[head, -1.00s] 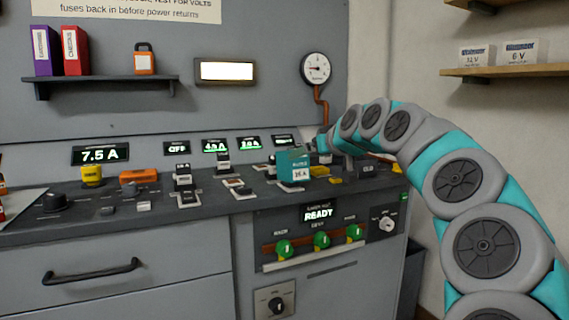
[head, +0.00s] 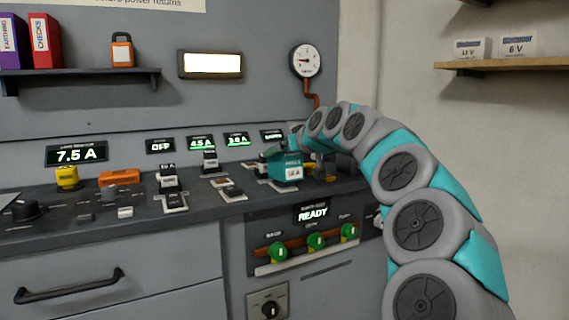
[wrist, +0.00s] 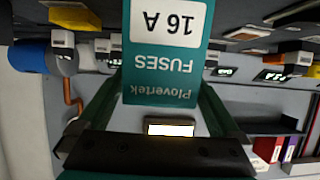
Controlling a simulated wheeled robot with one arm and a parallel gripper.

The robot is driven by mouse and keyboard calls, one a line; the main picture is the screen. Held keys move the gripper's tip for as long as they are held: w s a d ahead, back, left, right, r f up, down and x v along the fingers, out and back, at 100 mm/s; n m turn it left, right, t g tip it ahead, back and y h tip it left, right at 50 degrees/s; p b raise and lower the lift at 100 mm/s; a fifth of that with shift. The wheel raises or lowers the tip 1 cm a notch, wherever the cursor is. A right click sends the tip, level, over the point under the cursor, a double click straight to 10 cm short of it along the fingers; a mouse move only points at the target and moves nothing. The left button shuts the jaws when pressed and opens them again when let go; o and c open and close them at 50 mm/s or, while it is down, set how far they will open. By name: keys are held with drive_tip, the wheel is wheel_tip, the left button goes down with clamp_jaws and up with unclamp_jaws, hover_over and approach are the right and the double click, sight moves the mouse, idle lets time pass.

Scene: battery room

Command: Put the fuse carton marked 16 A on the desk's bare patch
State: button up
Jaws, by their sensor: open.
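The fuse carton (head: 287,168), teal with a white label reading 16 A, is upright over the right part of the desk (head: 100,228) in the head view. In the wrist view the carton (wrist: 166,62) appears upside down and fills the upper middle, with "FUSES" readable. In the head view my arm largely hides the gripper. I cannot tell whether the carton's base rests on the desk. No bare patch can be made out clearly.
Small displays line the back. A gauge (head: 305,61) with a copper pipe hangs above. A wall shelf (head: 500,65) at right holds two white boxes.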

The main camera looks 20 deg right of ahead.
drive_tip(key=shift+x, duration=1.55)
drive_tip(key=shift+r, duration=0.1)
drive_tip(key=shift+c, duration=0.4)
clamp_jaws()
